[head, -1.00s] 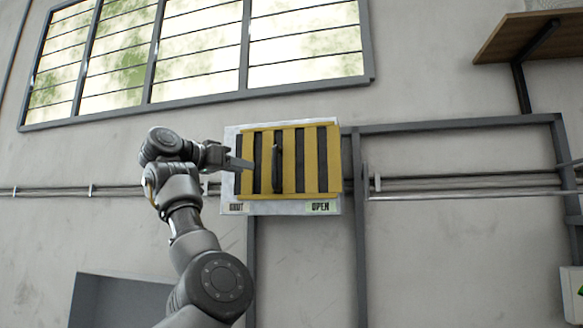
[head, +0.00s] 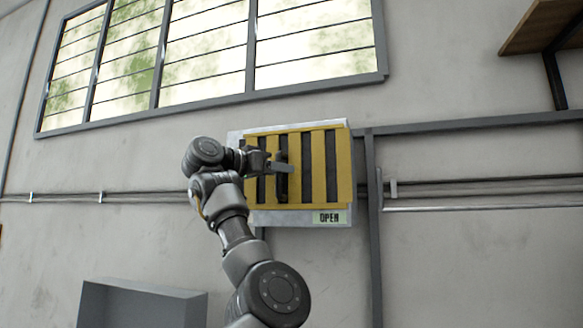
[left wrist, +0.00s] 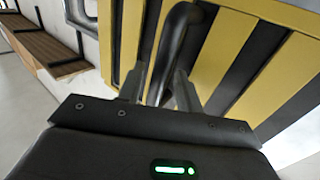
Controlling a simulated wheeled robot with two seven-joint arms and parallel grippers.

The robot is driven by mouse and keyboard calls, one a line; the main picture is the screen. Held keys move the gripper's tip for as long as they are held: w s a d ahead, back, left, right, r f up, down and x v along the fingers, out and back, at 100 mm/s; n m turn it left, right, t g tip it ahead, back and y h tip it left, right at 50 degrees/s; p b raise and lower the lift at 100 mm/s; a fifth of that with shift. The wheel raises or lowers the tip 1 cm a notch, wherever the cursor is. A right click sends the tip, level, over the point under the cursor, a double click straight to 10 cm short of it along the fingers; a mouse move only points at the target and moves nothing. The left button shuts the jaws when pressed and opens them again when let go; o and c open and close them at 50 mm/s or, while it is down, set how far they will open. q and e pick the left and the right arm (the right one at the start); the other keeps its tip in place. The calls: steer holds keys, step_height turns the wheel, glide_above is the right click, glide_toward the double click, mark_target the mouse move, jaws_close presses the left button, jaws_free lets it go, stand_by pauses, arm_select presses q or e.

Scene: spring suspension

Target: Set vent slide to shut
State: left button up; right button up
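The vent (head: 317,165) is a wall panel of upright yellow bars with dark slots on a pale backing plate. A dark upright handle (head: 281,185) stands out from its left half; it also shows in the left wrist view (left wrist: 172,45). A green "OPEN" label (head: 329,217) is below the vent on the right; the label at lower left is hidden behind my arm. My left gripper (head: 283,167) is at the handle. In the left wrist view, its two fingers (left wrist: 159,85) stand apart, one each side of the handle, with a small gap showing. My right gripper is out of view.
A barred window (head: 215,55) is above the vent. Grey frame bars (head: 372,230) and pipes (head: 470,188) run along the wall to the right. A wooden shelf (head: 545,28) is at upper right, and a grey box (head: 140,300) is at lower left.

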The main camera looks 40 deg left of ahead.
arm_select(q)
steer(key=shift+w, duration=0.1)
steer(key=shift+c, duration=0.4)
jaws_close()
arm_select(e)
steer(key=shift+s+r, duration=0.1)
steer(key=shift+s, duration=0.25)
